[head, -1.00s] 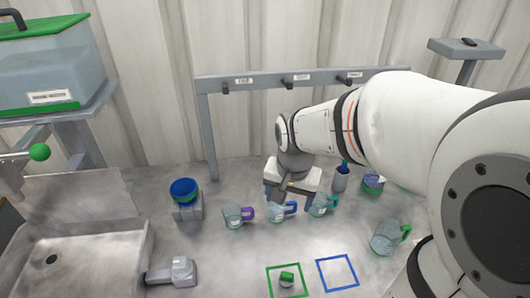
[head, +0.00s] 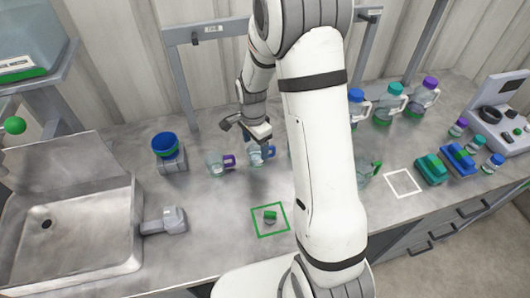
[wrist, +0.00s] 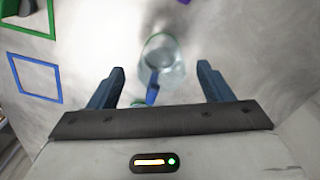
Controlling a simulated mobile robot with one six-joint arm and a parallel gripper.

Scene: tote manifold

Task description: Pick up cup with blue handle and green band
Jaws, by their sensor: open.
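A clear cup with a blue handle (head: 255,157) stands on the grey counter in the head view, partly behind my gripper. In the wrist view the same cup (wrist: 168,52) shows from above, its blue handle pointing toward my gripper. A green patch shows near the handle's lower end; I cannot tell whether it is the cup's band. My gripper (head: 251,138) is just above and behind the cup. In the wrist view its two blue fingers (wrist: 160,72) are spread, one on each side of the handle, with nothing held between them.
A purple-handled cup (head: 215,164) stands close on the left. A green-handled cup (head: 364,178) is right of my arm. A blue bowl (head: 165,145) sits on a grey stand. A green square (head: 256,226) holds a small green-topped item. A sink (head: 75,225) is far left.

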